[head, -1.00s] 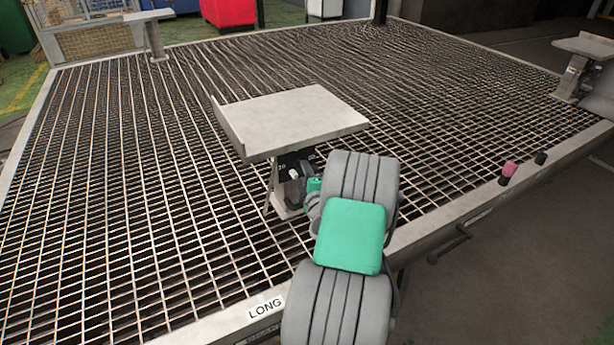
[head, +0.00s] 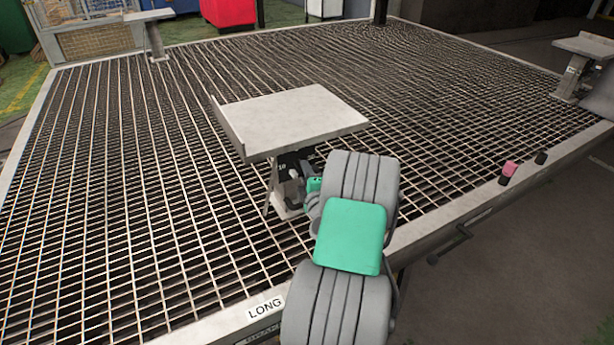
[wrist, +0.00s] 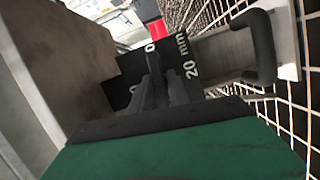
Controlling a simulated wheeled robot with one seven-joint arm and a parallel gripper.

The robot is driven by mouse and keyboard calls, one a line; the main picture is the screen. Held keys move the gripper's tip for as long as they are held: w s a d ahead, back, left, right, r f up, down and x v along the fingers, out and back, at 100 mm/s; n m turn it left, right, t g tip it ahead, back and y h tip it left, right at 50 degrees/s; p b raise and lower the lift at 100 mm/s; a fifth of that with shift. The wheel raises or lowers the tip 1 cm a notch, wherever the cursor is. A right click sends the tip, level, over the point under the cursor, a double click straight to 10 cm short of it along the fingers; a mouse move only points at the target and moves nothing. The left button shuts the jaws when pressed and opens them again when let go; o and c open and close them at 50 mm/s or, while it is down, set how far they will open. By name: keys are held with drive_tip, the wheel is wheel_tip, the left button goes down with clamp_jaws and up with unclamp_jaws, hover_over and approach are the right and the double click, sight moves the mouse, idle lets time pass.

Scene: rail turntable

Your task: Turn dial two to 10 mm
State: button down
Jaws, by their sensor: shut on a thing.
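The dial's black plate (wrist: 130,82) with white markings shows in the wrist view, under the edge of a grey table top. "20 mm" reads to the right of my fingers; a zero shows above them and part of another to the left. My gripper (wrist: 163,78) is shut at the middle of this plate, on what I take to be the dial's knob, which the fingers mostly hide. In the head view the dial plate (head: 283,161) sits below the small raised table, with a "10" visible, and my gripper (head: 296,187) is against it.
The raised table (head: 295,118) overhangs the dial. A black handle (wrist: 262,45) stands right of the dial in the wrist view. Grating (head: 130,200) surrounds the post, framed by a pale rim (head: 420,235).

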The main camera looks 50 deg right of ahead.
drive_tip(key=shift+f+n+b, duration=0.1)
drive_tip(key=shift+n+b, duration=0.4)
drive_tip(key=shift+b, duration=0.85)
drive_tip(key=shift+c, duration=1)
unclamp_jaws()
drive_tip(key=s+a+b, duration=0.2)
drive_tip(key=s+b, duration=0.4)
drive_tip(key=s, duration=0.2)
drive_tip(key=shift+s+a, duration=0.3)
drive_tip(key=shift+a, duration=0.05)
